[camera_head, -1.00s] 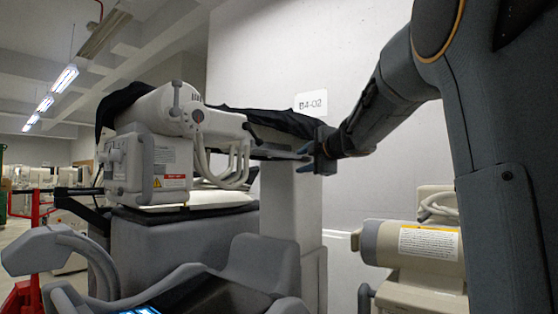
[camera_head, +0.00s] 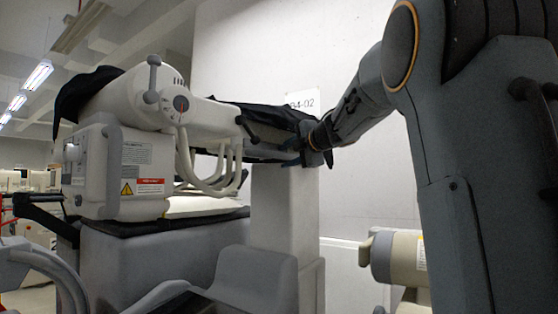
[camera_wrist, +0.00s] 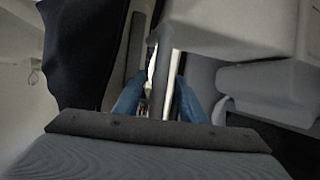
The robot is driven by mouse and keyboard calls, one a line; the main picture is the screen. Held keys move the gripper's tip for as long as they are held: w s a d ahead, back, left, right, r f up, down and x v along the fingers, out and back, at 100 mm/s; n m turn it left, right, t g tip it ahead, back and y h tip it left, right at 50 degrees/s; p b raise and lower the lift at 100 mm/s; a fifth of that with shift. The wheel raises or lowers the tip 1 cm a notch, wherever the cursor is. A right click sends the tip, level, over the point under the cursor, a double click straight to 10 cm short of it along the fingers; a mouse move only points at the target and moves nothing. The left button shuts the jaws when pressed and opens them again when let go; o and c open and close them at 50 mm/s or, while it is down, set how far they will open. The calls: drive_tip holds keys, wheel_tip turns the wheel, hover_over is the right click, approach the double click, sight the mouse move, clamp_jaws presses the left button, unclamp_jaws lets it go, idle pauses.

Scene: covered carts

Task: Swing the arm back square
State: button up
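The pale machine's arm (camera_head: 218,117) extends right from its round head, above the cart (camera_head: 140,250). A dark handle bar (camera_head: 262,136) runs along its outer end. My gripper (camera_head: 303,148) is at this outer end, by the white column; its fingertips are partly hidden in the head view. In the wrist view, the blue fingers of my gripper (camera_wrist: 158,98) stand apart on either side of a dark bar (camera_wrist: 163,55). Light gaps show beside the bar, so the fingers look open around it, not closed on it.
A black cover (camera_head: 85,95) hangs over the machine's back and also shows in the wrist view (camera_wrist: 85,50). A white column (camera_head: 285,215) stands below my gripper. Another beige machine (camera_head: 395,258) stands at the right. A wall with a B4-02 sign (camera_head: 302,101) is behind.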

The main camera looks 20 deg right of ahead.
drive_tip(key=x, duration=0.5)
drive_tip(key=shift+s, duration=0.1)
clamp_jaws()
